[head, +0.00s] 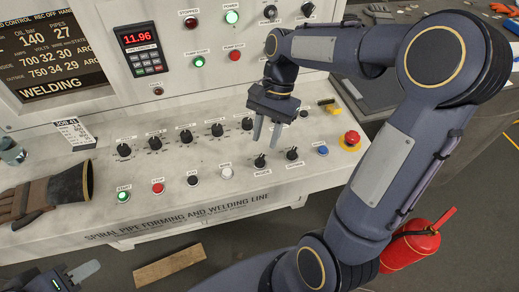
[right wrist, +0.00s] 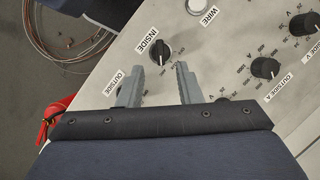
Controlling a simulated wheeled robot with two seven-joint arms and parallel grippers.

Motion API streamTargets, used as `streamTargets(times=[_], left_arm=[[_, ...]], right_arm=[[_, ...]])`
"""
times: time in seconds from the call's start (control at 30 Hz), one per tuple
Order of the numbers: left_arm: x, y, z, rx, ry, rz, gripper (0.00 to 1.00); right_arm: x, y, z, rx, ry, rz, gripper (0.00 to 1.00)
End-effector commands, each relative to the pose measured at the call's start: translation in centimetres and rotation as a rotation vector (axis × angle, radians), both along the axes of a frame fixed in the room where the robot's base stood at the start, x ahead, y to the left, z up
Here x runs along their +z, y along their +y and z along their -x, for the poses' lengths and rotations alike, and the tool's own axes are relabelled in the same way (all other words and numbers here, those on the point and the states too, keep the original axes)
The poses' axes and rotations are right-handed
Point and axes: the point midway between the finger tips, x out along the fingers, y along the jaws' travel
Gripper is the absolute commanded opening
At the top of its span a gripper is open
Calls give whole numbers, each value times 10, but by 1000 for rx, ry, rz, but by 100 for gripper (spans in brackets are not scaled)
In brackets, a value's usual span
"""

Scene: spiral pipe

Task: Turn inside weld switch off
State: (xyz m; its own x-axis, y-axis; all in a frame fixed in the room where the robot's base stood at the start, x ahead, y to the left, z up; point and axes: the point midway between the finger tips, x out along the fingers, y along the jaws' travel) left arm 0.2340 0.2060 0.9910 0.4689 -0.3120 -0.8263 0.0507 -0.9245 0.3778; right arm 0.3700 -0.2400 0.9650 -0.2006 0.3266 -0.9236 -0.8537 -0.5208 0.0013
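The inside weld switch is a black rotary knob (right wrist: 160,51) with an INSIDE label beside it in the right wrist view. In the head view it is the knob (head: 260,161) near the front edge of the sloped console. My right gripper (head: 265,142) hangs above the console just behind this knob, fingers pointing down. In the right wrist view my right gripper (right wrist: 169,66) is open and empty, and the knob lies just beyond its fingertips, apart from them. My left gripper (head: 86,272) is at the bottom left, partly out of frame, away from the console.
The outside switch (head: 292,154) stands right of the inside one, with a blue button (head: 322,150) and red emergency stop (head: 351,138) beyond. A white wire button (head: 227,173) is to the left. A glove (head: 40,198) lies at the left.

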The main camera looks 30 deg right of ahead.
Motion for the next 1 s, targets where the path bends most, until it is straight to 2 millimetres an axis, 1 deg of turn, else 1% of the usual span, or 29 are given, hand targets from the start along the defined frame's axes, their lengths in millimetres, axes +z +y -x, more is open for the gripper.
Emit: streamTargets(times=[0.03,0.1,0.3,0.43,0.67,0.77,0.9,0.93,1.0], left_arm=[[-2,0,0,0,0,0,36],[-2,0,0,0,0,0,36],[-4,0,0,0,0,0,36],[-4,0,0,0,0,0,36],[-4,0,0,0,0,0,36],[-4,0,0,0,0,0,36],[-4,0,0,0,0,0,36],[-4,0,0,0,0,0,36],[-4,0,0,0,0,0,36]], right_arm=[[-10,3,3,2,5,-1,32],[-20,7,5,2,4,-1,32],[-42,15,10,2,2,0,32],[-48,17,11,2,-1,0,32],[-48,17,11,1,-2,0,32],[-48,17,11,1,-2,0,20],[-48,17,11,1,-2,0,2],[-48,17,11,1,-2,0,0],[-48,17,11,1,-2,0,0]])
